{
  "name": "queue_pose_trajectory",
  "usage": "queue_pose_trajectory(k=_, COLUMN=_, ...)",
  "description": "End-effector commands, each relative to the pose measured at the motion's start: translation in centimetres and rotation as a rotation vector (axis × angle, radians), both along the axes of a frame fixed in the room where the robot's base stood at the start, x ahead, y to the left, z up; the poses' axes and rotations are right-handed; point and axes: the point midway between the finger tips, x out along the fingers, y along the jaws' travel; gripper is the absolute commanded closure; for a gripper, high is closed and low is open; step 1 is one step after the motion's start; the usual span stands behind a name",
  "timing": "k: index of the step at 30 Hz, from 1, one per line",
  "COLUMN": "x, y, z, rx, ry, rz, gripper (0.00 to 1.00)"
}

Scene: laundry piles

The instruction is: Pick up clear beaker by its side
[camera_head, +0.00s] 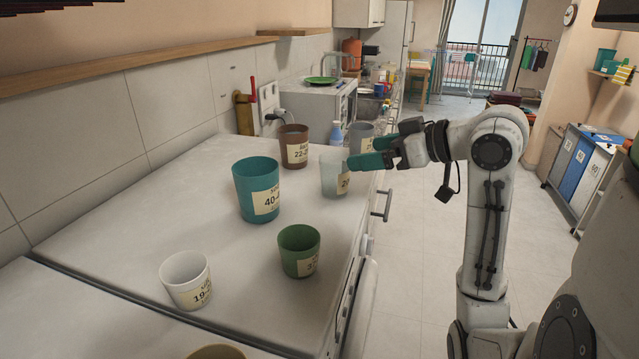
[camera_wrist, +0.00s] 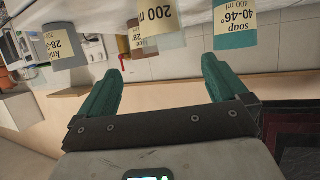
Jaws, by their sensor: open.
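The clear beaker (camera_head: 333,172) is a frosted, see-through cup with a cream label, upright on the white counter near its right edge. In the upside-down wrist view, the beaker's label (camera_wrist: 157,17) reads 200 m and shows at the top, ahead of the fingers. My gripper (camera_head: 367,153) has teal fingers and is at the beaker's right side, close to it. In the wrist view my gripper (camera_wrist: 162,66) is spread wide with nothing between the fingers. In the head view one finger overlaps the beaker's edge; I cannot tell whether they touch.
A teal cup (camera_head: 256,188), a brown cup (camera_head: 293,146) and a grey cup (camera_head: 361,134) stand around the beaker. A green cup (camera_head: 299,249) and a white cup (camera_head: 185,278) are nearer. The counter (camera_head: 120,230) is bare at left; open floor lies right.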

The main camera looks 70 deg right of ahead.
Motion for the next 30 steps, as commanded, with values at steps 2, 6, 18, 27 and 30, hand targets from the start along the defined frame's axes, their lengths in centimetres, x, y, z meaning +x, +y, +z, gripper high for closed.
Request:
queue_pose_trajectory(k=2, x=0.5, y=-0.1, z=-0.2, rx=0.003, ry=-0.001, rz=-0.001, gripper=0.00)
queue_pose_trajectory(k=6, x=2.5, y=-0.4, z=-1.1, rx=0.004, ry=0.000, rz=0.002, gripper=0.00)
queue_pose_trajectory(k=18, x=5.9, y=-1.0, z=-2.4, rx=0.003, ry=0.000, rz=0.000, gripper=0.00)
queue_pose_trajectory(k=27, x=9.3, y=-1.4, z=-4.0, rx=0.002, ry=0.001, rz=-0.001, gripper=0.00)
queue_pose_trajectory(k=30, x=9.7, y=-1.5, z=-4.2, rx=0.000, ry=0.000, rz=-0.002, gripper=0.00)
